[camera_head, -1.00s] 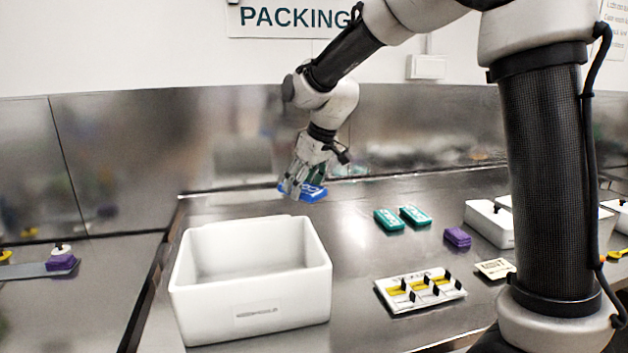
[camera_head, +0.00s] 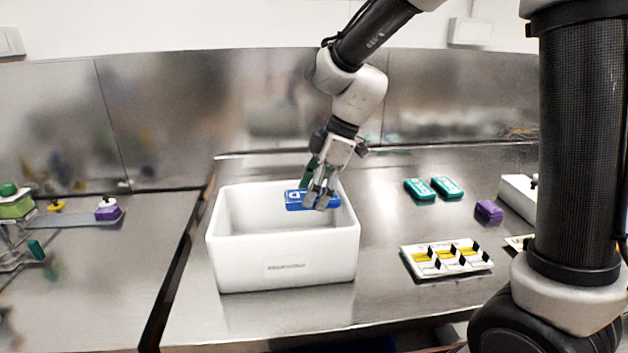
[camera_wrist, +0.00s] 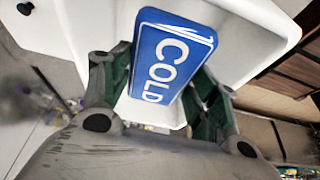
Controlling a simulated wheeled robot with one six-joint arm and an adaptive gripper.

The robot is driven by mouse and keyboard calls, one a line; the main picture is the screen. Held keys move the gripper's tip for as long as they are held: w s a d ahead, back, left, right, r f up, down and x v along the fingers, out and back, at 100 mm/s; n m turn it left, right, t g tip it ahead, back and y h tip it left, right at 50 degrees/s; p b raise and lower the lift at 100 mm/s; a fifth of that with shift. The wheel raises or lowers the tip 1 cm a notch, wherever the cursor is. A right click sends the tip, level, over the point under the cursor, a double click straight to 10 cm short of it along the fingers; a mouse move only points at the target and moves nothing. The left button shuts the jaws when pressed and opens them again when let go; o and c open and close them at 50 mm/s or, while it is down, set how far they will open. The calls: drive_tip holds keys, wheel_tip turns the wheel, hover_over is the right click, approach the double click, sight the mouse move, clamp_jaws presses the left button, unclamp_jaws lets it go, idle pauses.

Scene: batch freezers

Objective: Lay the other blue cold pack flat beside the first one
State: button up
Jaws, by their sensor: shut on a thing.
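My gripper (camera_head: 318,190) is shut on a blue cold pack (camera_head: 298,200) and holds it over the back part of the white box (camera_head: 284,270). In the wrist view the pack (camera_wrist: 172,58) shows its blue face with white "COLD" lettering between the green-padded fingers, with the white box wall (camera_wrist: 265,45) behind it. Whether the pack is above the rim or slightly inside the box is hard to tell. No other blue pack is visible; the box floor is hidden by its front wall in the head view.
Two teal packs (camera_head: 433,188) and a purple block (camera_head: 488,210) lie on the steel counter right of the box. A white rack with yellow pieces (camera_head: 447,258) sits in front of them. A gap runs between the counters at left.

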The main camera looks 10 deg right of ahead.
wheel_tip(320, 180, down, 12)
drive_tip(key=shift+f, duration=0.2)
drive_tip(key=shift+s+f, duration=0.2)
drive_tip(key=shift+f, duration=0.3)
drive_tip(key=shift+d+f, duration=0.1)
idle(0.3)
drive_tip(key=o, duration=1.2)
drive_tip(key=shift+s, duration=0.1)
drive_tip(key=o, duration=0.3)
